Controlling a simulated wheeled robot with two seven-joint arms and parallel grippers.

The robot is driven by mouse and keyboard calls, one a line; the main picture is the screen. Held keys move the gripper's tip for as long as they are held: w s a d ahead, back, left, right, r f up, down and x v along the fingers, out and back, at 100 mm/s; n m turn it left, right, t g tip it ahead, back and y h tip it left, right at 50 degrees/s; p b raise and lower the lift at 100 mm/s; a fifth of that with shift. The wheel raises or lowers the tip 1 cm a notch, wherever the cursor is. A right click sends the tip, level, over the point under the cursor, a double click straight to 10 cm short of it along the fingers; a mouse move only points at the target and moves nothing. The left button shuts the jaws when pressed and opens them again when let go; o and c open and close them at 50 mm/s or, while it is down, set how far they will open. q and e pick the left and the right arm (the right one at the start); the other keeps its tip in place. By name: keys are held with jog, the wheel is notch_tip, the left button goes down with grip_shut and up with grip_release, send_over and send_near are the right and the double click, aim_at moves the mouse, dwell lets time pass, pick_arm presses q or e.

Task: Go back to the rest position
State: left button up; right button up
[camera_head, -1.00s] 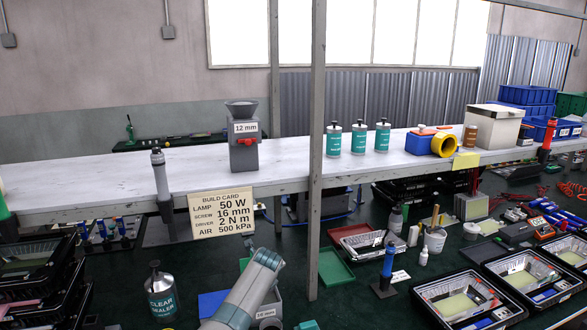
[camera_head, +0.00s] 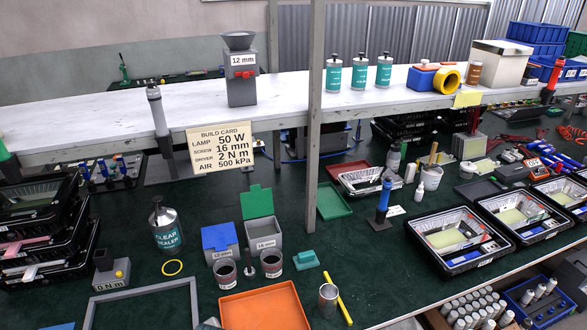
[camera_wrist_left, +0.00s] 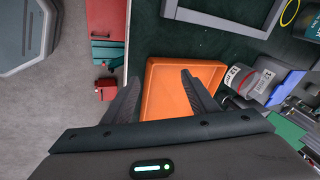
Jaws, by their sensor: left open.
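My left gripper (camera_wrist_left: 161,80) shows in the left wrist view. Its two dark fingers are apart with nothing between them. They hang above an orange tray (camera_wrist_left: 170,105), which also shows at the front of the bench in the head view (camera_head: 262,308). The height of the fingers above the tray is hard to tell. I cannot make out my left gripper in the head view. My right gripper is in neither view now.
The blue-lidded 12 mm bin (camera_head: 221,243) and the open 16 mm bin (camera_head: 264,237) stand behind the tray. A CLEAR SEALER can (camera_head: 166,231), a grey frame (camera_head: 140,289), a metal cylinder (camera_head: 328,300) and a yellow pen (camera_head: 338,297) are nearby. Green bench space lies between.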

pick_arm(q)
jog(key=s+a+r+n, duration=0.2)
jog(key=s+r+n, duration=0.1)
jog(key=s, duration=0.6)
jog(key=s+a+r+n+g, duration=0.1)
jog(key=s+r+n, duration=0.15)
jog(key=s, duration=0.75)
jog(key=s+a+r+n, duration=0.2)
jog(key=s+r+n, duration=0.15)
jog(key=s, duration=0.55)
notch_tip(320, 180, down, 38)
jog(key=s+g+b, duration=0.1)
jog(key=g+b, duration=0.1)
jog(key=b, duration=0.6)
jog(key=s+a+f+b, duration=0.1)
jog(key=s+f+b, duration=0.3)
jog(key=s+f, duration=0.5)
jog(key=s+a+f+b, duration=0.1)
jog(key=s+f+b, duration=0.2)
jog(key=s+f, duration=0.6)
notch_tip(320, 180, down, 6)
jog(key=shift+a+f+g+b, duration=0.1)
jog(key=shift+a+g+b, duration=0.2)
jog(key=shift+g+b, duration=0.1)
jog(key=shift+s, duration=0.1)
